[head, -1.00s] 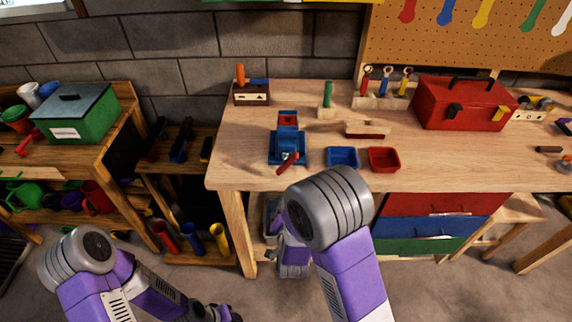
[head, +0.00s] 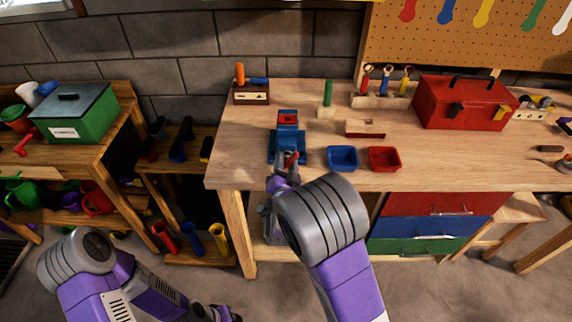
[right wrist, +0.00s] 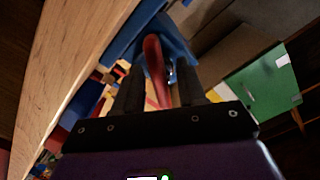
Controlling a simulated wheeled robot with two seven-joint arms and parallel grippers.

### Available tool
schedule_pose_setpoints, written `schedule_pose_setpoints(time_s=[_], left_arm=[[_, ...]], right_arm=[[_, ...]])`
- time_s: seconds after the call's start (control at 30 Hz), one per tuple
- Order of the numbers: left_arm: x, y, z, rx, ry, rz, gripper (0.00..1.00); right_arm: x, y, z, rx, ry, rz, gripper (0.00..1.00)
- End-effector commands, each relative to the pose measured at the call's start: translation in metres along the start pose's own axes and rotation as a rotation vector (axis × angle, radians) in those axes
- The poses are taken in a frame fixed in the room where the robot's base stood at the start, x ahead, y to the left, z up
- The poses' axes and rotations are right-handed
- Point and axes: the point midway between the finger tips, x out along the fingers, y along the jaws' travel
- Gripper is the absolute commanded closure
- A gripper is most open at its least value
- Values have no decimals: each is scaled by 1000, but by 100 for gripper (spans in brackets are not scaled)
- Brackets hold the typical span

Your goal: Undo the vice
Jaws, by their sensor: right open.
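The blue vice (head: 287,138) stands on the workbench near its front left edge, with a red patch on top. Its red handle (head: 292,159) is at the front, partly hidden by my right gripper (head: 286,165). In the right wrist view the handle (right wrist: 153,58) runs between the two dark fingers of my right gripper (right wrist: 160,78), which are apart. I cannot tell whether either finger touches it. Whether the vice holds anything is unclear. My left gripper (head: 222,312) is low at the bottom edge, mostly cut off; its fingers cannot be made out.
A blue tray (head: 343,158) and a red tray (head: 384,159) sit right of the vice on the workbench (head: 235,160). Behind are a wooden block with an orange-handled tool (head: 250,92) and a green upright piece (head: 328,95). A red toolbox (head: 465,103) stands farther right.

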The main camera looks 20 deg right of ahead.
Motion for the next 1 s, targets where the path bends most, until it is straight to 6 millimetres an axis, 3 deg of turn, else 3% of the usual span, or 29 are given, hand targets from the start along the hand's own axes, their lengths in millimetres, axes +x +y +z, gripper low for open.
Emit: schedule_pose_setpoints(time_s=[0.2, 0.47, 0.77, 1.0], left_arm=[[0, 0, 0, 0, 0, 0, 57], [0, 0, 0, 0, 0, 0, 57], [0, 0, 0, 0, 0, 0, 57], [-2, 1, 0, 0, 0, 0, 57]], right_arm=[[0, 0, 0, 0, -1, 0, 60], [0, 0, 0, 0, -1, 0, 99], [0, 0, 0, -23, -1, 1, 100], [0, 0, 0, -134, -1, 0, 100]])
